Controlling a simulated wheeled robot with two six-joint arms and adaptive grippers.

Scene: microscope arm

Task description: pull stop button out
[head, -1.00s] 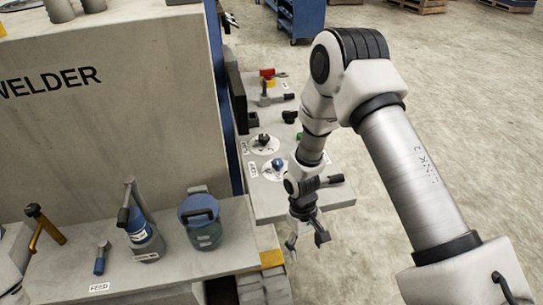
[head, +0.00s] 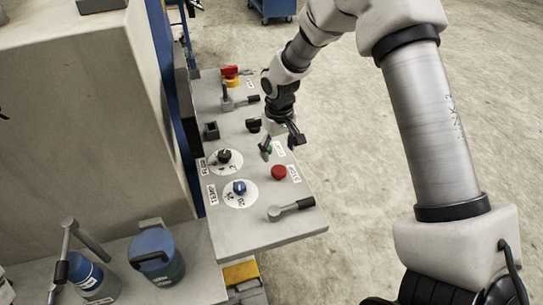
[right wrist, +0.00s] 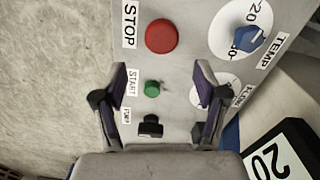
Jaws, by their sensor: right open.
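The red stop button (head: 279,172) is a round knob on the grey control panel (head: 240,235), beside its STOP label. In the right wrist view, the stop button (right wrist: 162,36) lies past my fingertips, toward the top of the picture. My right gripper (head: 281,147) is open and empty. It hangs over the panel by the green start button, apart from the stop button. In the right wrist view, the green start button (right wrist: 152,89) shows between the spread fingers of the gripper (right wrist: 160,85). My left gripper is not in view.
Near the stop button are a blue temperature knob (head: 239,187), a black flow knob (head: 224,156) and a grey lever (head: 290,210). A red and yellow switch (head: 231,76) sits at the far end. Open floor lies right of the panel.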

